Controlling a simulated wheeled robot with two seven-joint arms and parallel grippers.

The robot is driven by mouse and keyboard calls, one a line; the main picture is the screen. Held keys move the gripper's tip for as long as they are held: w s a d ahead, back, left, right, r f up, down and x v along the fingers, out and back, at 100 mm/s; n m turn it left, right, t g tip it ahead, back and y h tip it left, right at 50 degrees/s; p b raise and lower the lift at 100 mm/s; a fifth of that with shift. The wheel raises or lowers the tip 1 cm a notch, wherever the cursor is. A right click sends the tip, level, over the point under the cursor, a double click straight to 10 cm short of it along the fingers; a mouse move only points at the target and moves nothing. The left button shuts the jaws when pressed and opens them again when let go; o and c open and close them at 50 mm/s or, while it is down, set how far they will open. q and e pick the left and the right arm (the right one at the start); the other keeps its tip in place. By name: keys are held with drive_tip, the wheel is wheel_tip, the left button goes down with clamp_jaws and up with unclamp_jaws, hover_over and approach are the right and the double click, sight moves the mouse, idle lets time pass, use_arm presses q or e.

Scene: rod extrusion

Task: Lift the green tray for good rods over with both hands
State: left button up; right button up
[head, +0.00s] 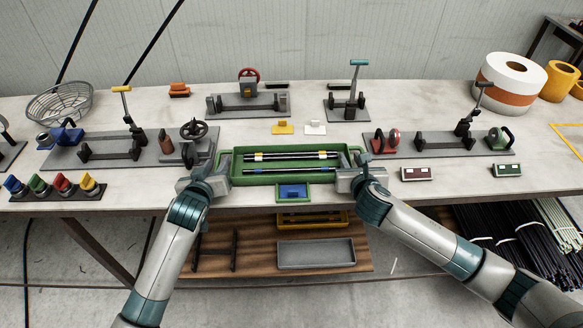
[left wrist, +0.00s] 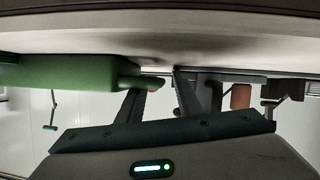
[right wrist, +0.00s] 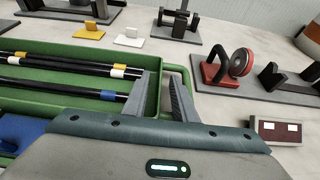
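The green tray (head: 238,179) lies near the front middle of the table, with black rods (head: 290,156) in it carrying yellow, white and blue bands. My left gripper (head: 218,163) is at its left end. In the left wrist view, the left fingers (left wrist: 158,95) are apart, with the tray's end handle (left wrist: 148,83) reaching between them. My right gripper (head: 362,163) is at the right end. In the right wrist view, its fingers (right wrist: 161,95) are apart on either side of the tray's end wall. Contact with the tray cannot be told.
A blue panel in a green frame (head: 293,191) is at the tray's front. Yellow (head: 283,128) and white (head: 315,128) markers stand behind. Fixtures flank the tray at left (head: 110,150) and right (head: 440,142). A grey bin (head: 316,254) is on the lower shelf.

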use_arm(q)
clamp_jaws()
use_arm(e)
clamp_jaws()
use_arm(q)
drive_tip(key=shift+r, duration=0.1)
use_arm(e)
drive_tip(key=shift+r, duration=0.1)
